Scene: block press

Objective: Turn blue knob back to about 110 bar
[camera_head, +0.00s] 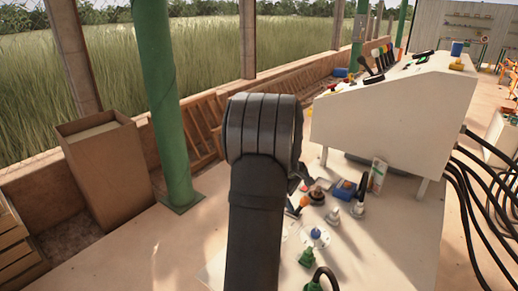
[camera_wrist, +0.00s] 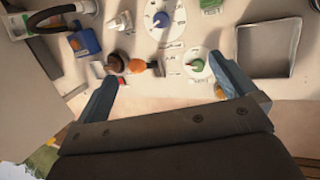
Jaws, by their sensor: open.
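The blue knob (camera_wrist: 161,18) sits on a round white dial plate (camera_wrist: 179,13) near the top middle of the wrist view. It also shows in the head view (camera_head: 316,233), right of my arm. Its scale marks are too small to read. My gripper (camera_wrist: 162,70) is open and empty, its two blue-grey fingers spread wide. The knob lies beyond the fingertips, between them sideways and apart from both. In the head view my dark arm hides the gripper.
A green knob (camera_wrist: 195,65) on a white disc stands close to the right finger. An orange-and-brown handled piece (camera_wrist: 136,65) lies between the fingers. A grey tray (camera_wrist: 240,52) is at right, a blue block (camera_wrist: 86,40) at left. A white console (camera_head: 395,120) stands behind.

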